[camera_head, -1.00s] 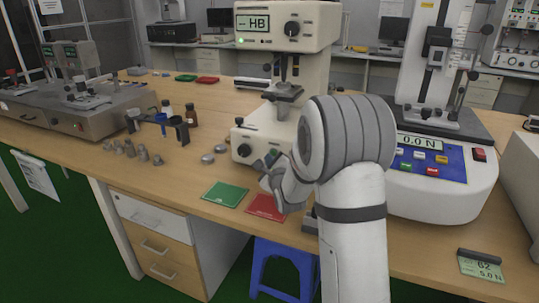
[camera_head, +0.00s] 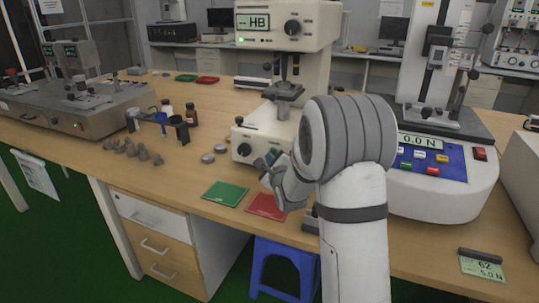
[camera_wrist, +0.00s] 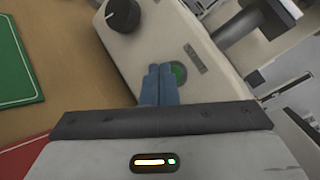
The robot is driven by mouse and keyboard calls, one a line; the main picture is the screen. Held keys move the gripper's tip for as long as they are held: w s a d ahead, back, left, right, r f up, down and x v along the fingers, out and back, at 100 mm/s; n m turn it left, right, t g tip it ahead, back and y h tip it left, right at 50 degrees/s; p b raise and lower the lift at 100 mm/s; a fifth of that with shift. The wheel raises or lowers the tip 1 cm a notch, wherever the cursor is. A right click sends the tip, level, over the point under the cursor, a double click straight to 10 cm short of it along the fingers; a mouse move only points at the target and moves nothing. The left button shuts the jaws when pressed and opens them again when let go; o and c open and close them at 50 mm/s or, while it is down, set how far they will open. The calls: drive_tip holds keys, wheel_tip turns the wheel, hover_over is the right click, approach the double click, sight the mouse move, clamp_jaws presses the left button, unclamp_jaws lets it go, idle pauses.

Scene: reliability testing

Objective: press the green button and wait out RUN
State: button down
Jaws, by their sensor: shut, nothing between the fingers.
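The white hardness tester (camera_head: 284,27) stands mid-bench with a display (camera_head: 261,22) reading "HB" and a small green light below it. Its round green button (camera_wrist: 179,73) is on the base front in the wrist view, beside a dark knob (camera_wrist: 122,15). My gripper (camera_wrist: 160,68) is shut and empty, its two blue fingers together. Their tips cover the left part of the button; I cannot tell whether they touch it. In the head view my gripper (camera_head: 268,161) is at the tester's base front, and the button is hidden there. No RUN text shows.
A green mat (camera_head: 226,193) and a red mat (camera_head: 266,206) lie at the bench's front edge. A force tester (camera_head: 440,180) reading 0.0 N stands to the right. Small grey pieces (camera_head: 130,148) and a rack with bottles are to the left.

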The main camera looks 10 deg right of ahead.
drive_tip(key=shift+w+d, duration=0.3)
drive_tip(key=shift+w, duration=0.1)
idle(0.7)
idle(0.3)
drive_tip(key=shift+s+a+b, duration=0.45)
drive_tip(key=shift+s+b, duration=0.2)
drive_tip(key=shift+s+a+b, duration=0.5)
drive_tip(key=shift+s+a, duration=0.25)
drive_tip(key=shift+s, duration=0.25)
drive_tip(key=shift+s+a+b, duration=0.5)
drive_tip(key=shift+s+a, duration=0.25)
drive_tip(key=shift+s, duration=0.25)
